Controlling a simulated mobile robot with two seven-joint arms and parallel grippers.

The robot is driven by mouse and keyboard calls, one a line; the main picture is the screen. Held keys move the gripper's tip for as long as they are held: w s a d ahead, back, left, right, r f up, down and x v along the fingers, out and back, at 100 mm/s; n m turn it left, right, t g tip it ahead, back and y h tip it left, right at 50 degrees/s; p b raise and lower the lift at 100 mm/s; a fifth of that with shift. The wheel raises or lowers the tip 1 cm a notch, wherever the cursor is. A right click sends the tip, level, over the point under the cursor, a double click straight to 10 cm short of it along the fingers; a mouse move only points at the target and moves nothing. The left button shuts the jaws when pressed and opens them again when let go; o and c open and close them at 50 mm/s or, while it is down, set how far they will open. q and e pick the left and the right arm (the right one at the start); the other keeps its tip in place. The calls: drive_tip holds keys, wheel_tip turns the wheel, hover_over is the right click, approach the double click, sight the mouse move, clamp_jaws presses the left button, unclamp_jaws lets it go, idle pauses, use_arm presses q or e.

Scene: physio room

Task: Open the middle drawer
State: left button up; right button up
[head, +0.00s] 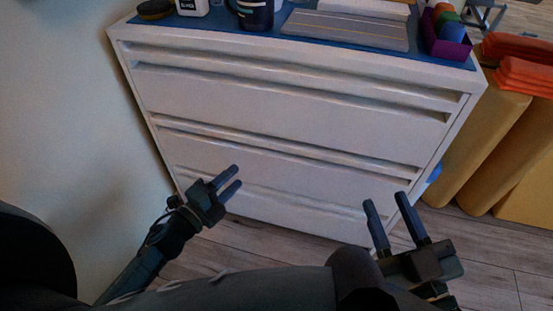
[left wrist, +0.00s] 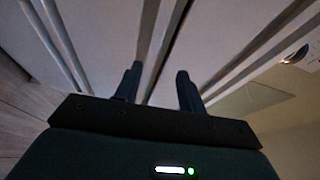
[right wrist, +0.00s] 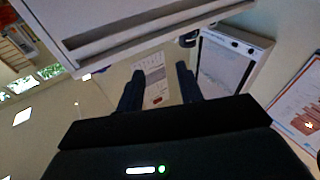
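A white cabinet (head: 285,95) stands in front of me, with long horizontal handle ledges across its front. The middle drawer (head: 270,160) lies below the ledge at mid-height and appears closed flush. My left gripper (head: 237,175) is open and empty in front of the cabinet's lower left part. In the left wrist view, a long handle strip (left wrist: 160,50) runs beyond and between its fingers; contact cannot be told. My right gripper (head: 384,197) is open and empty, in front of the cabinet's lower right corner. The right wrist view shows a white ledged edge (right wrist: 150,30) beyond its fingers.
The blue cabinet top (head: 283,30) carries a dark mug (head: 256,14), a white bottle (head: 192,6), a grey board (head: 345,30) and a purple box (head: 445,42) of coloured rolls. Yellow bolsters (head: 485,140) stand close on the right. A wall (head: 75,100) borders the left.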

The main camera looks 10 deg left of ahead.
sight(271, 147)
use_arm(q)
drive_tip(key=shift+m+h, duration=0.3)
drive_tip(key=shift+m, duration=0.2)
drive_tip(key=b+x, duration=0.1)
drive_tip(key=x, duration=0.3)
drive_tip(key=f+b+x, duration=0.1)
drive_tip(key=x, duration=0.3)
drive_tip(key=b+x, duration=0.1)
drive_tip(key=x, duration=0.3)
drive_tip(key=shift+w+f, duration=0.2)
drive_tip(key=shift+w, duration=0.05)
drive_tip(key=shift+x, duration=0.75)
use_arm(e)
drive_tip(key=shift+w+a+r+n+t+y, duration=0.1)
drive_tip(key=shift+w+r+n+t+y, duration=0.25)
drive_tip(key=shift+r+t+y, duration=0.25)
use_arm(q)
drive_tip(key=shift+c, duration=0.8)
clamp_jaws()
